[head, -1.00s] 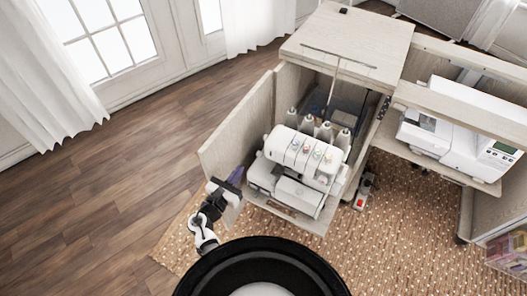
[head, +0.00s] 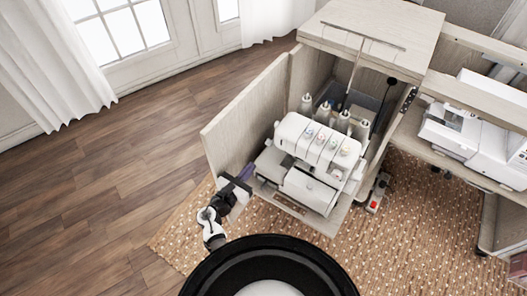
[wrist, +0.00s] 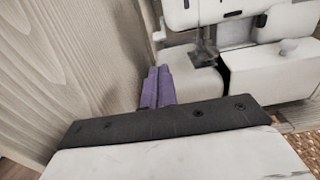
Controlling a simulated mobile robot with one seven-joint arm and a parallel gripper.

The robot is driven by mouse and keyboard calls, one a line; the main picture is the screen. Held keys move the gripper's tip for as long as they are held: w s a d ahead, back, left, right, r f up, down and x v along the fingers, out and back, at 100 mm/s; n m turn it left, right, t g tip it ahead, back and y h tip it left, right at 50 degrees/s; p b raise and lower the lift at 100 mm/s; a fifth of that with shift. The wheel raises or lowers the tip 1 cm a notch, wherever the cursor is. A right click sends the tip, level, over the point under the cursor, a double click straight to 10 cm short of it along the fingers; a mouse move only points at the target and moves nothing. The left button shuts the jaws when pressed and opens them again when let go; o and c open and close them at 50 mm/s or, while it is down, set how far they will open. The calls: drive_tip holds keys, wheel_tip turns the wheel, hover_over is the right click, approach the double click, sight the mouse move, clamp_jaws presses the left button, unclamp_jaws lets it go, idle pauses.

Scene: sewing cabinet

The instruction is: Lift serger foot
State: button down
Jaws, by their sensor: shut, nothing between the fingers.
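The white serger (head: 312,150) stands on a pull-out shelf inside the open cabinet in the head view. In the wrist view, the serger (wrist: 265,60) fills the upper right, with its needle area and grey presser foot region (wrist: 203,55) just beyond my fingers. The foot itself is too small to make out clearly. My gripper (head: 247,172) is at the left front of the serger, between it and the open cabinet door. In the wrist view my purple fingers (wrist: 157,87) are together and empty, pointing toward the serger's left side.
The open wooden cabinet door (head: 247,120) stands close on the left; it also fills the left of the wrist view (wrist: 70,60). Thread cones (head: 345,120) stand behind the serger. A second white machine (head: 470,135) sits on the right. A foot pedal (head: 377,193) lies on the rug.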

hover_over(265, 158)
drive_tip(key=shift+s, duration=0.1)
idle(0.4)
drive_tip(key=shift+r+p, duration=0.15)
drive_tip(key=shift+p, duration=0.35)
